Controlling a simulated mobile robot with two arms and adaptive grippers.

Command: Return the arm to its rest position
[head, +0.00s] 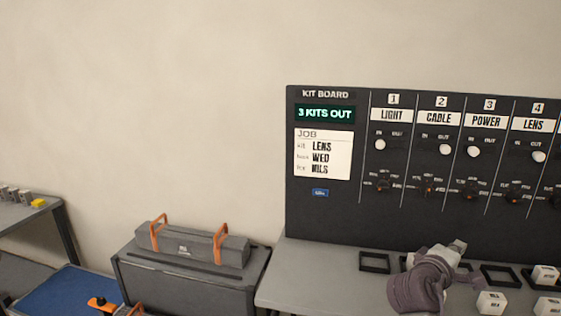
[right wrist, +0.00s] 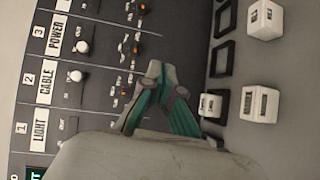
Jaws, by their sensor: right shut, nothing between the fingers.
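My right gripper (head: 456,247) is at the lower right of the head view, over the grey bench in front of the kit board (head: 330,222). Its fingers are shut and empty. The right wrist view shows the gripper (right wrist: 164,80) with grey fingertips and green inner sides, in front of the board and beside the black square frames. My right forearm and wrist look purple-grey and hide part of the bench. My left gripper is not in view.
The bench (head: 300,262) carries black square frames (head: 374,262) and white labelled blocks (head: 491,302), close to my right gripper. Another block (right wrist: 210,105) sits at a frame. A grey case (head: 192,247) with orange handles stands left of the bench. The wall above is clear.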

